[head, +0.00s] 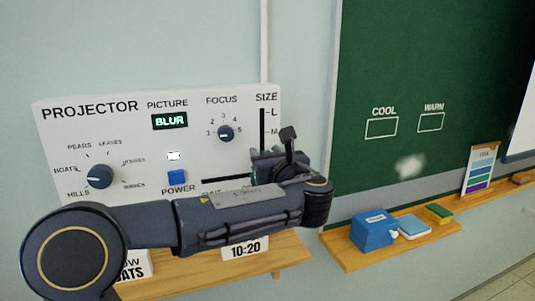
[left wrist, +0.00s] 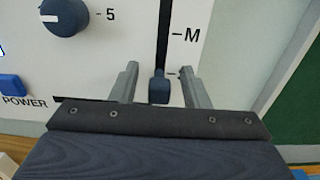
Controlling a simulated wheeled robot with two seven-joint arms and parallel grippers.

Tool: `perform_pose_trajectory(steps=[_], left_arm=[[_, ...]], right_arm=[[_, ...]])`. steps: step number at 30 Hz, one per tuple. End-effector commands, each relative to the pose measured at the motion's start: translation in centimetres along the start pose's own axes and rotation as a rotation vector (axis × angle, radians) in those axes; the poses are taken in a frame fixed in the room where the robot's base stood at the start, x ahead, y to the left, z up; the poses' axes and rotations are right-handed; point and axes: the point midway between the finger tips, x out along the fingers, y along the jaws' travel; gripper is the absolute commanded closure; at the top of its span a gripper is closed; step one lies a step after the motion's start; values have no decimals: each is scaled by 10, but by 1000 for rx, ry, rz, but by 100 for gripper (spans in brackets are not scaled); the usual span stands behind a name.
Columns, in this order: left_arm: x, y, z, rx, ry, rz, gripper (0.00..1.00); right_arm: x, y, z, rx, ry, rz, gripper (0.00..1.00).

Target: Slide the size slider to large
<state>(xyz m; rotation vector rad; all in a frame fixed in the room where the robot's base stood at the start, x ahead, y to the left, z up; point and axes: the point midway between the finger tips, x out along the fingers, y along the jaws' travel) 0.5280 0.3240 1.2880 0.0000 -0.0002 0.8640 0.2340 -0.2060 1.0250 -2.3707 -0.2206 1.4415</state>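The white projector panel (head: 85,125) is on the wall. Its vertical size slot (head: 262,122) is at its right edge, with L at the top and M below. In the left wrist view the dark slider knob (left wrist: 159,91) sits in the slot (left wrist: 163,35) below M, beside a lower tick whose letter is hidden. My left gripper (head: 276,150) is at the slot's lower part and hides the knob in the head view. In the left wrist view its open fingers (left wrist: 159,78) stand either side of the knob, with gaps on both sides. My right gripper is not in view.
The focus dial (head: 226,133), blue power button (head: 177,177) and picture dial (head: 99,176) are left of the slot. A wooden shelf (head: 290,252) with a 10:20 card (head: 245,248) is below. The green chalkboard (head: 435,60) and a blue box (head: 374,232) are to the right.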

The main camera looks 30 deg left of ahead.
Motion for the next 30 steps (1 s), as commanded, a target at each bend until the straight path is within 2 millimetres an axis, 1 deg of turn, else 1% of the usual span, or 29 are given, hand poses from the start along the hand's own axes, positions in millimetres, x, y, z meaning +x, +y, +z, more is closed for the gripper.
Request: perform_pose_trajectory(steps=[1, 9, 10, 15, 17, 20, 24, 27, 30], left_arm=[[0, 0, 0, 0, 0, 0, 63], [0, 0, 0, 0, 0, 0, 99], [0, 0, 0, 0, 0, 0, 100], [0, 0, 0, 0, 0, 0, 100], [-1, 0, 3, 0, 0, 0, 100], [-1, 0, 18, -1, -1, -1, 100], [-1, 0, 53, -2, -2, -1, 100], [-1, 0, 75, -2, -1, -1, 100], [-1, 0, 92, -1, -1, -1, 100]], right_arm=[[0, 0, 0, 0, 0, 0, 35], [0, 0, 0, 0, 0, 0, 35], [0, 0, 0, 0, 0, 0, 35], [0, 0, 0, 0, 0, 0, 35], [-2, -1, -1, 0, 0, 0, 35], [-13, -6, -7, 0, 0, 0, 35], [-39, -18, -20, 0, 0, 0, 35], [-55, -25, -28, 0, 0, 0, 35], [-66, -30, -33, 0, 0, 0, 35]])
